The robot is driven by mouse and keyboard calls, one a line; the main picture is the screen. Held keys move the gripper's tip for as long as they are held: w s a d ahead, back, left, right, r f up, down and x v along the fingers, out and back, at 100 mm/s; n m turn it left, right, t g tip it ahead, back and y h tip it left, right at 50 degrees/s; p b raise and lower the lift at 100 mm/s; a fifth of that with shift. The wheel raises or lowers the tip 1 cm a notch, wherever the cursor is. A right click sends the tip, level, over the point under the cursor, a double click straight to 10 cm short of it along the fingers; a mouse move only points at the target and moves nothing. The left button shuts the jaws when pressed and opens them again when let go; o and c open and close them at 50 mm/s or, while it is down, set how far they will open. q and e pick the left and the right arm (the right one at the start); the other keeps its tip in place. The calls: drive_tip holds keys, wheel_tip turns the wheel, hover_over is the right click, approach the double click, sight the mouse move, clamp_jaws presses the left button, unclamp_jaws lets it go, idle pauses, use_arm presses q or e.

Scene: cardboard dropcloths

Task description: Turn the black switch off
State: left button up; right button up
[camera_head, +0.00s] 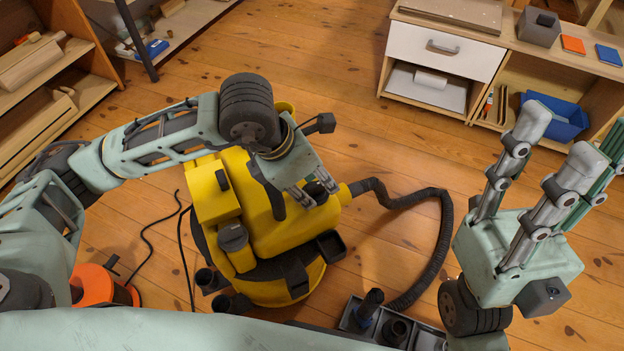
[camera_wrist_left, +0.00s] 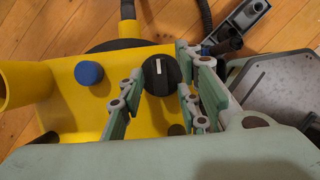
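The black switch (camera_wrist_left: 160,75) is a round dark knob with a white mark, set on the yellow vacuum cleaner (camera_wrist_left: 62,112) in the left wrist view. My right gripper (camera_head: 560,138) is open and empty at the right, away from the vacuum.
A blue round cap (camera_wrist_left: 89,73) sits left of the switch. A black hose (camera_head: 440,240) curves over the wooden floor on the right. A black tray with nozzles (camera_head: 395,330) lies at the front. Shelves (camera_head: 40,75) and a drawer cabinet (camera_head: 445,52) stand at the back.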

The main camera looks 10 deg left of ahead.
use_arm(q)
drive_tip(key=v, duration=1.2)
drive_tip(key=shift+w, duration=0.1)
